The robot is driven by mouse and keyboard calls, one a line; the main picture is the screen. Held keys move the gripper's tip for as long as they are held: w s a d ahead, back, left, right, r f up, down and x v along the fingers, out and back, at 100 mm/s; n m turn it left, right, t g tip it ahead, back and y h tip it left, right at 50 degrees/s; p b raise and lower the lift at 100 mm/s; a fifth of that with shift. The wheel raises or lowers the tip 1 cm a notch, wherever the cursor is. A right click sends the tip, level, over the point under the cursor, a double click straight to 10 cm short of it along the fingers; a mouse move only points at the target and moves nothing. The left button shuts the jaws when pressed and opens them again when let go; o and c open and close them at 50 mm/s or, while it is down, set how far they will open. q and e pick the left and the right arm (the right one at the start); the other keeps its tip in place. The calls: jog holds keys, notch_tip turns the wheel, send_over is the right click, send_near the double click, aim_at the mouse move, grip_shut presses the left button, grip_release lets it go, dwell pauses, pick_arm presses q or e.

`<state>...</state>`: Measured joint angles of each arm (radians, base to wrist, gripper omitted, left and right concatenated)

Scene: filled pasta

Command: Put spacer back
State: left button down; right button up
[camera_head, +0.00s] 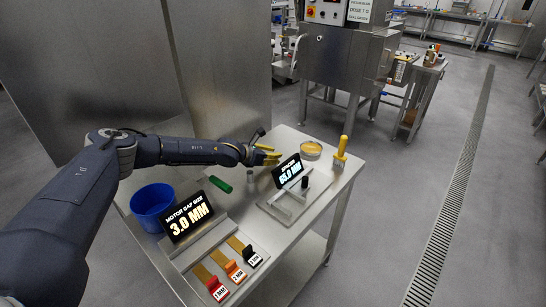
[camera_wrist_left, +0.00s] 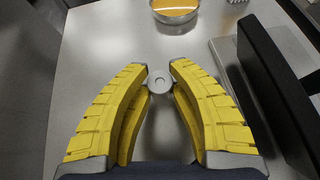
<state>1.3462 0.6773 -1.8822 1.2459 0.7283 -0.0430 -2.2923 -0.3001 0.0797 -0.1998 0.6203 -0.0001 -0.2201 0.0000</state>
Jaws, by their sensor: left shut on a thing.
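The left gripper (camera_head: 268,156), with yellow ribbed fingers, is over the back of the steel table. In the left wrist view the fingertips (camera_wrist_left: 159,70) are closed in on a small grey round piece (camera_wrist_left: 160,82), seen end on with a ring on its face. I cannot tell for certain that this is the spacer. A small grey cylinder (camera_head: 250,177) stands near the gripper in the head view. Red (camera_head: 218,289), orange (camera_head: 235,270) and black (camera_head: 251,256) labelled handles sit in a row on the front stand. My right gripper is not in view.
On the table (camera_head: 312,222) are a blue bowl (camera_head: 152,204), a green object (camera_head: 220,184), a display reading 3.0 MM (camera_head: 187,218), a second display (camera_head: 287,170) on a metal plate, a round yellow-filled dish (camera_head: 311,151) and a yellow-handled tool (camera_head: 341,150).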

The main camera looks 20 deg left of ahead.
pick_arm(q)
jog(key=shift+f, duration=0.25)
jog(key=c, duration=1.2)
grip_release()
jog(key=v, duration=1.2)
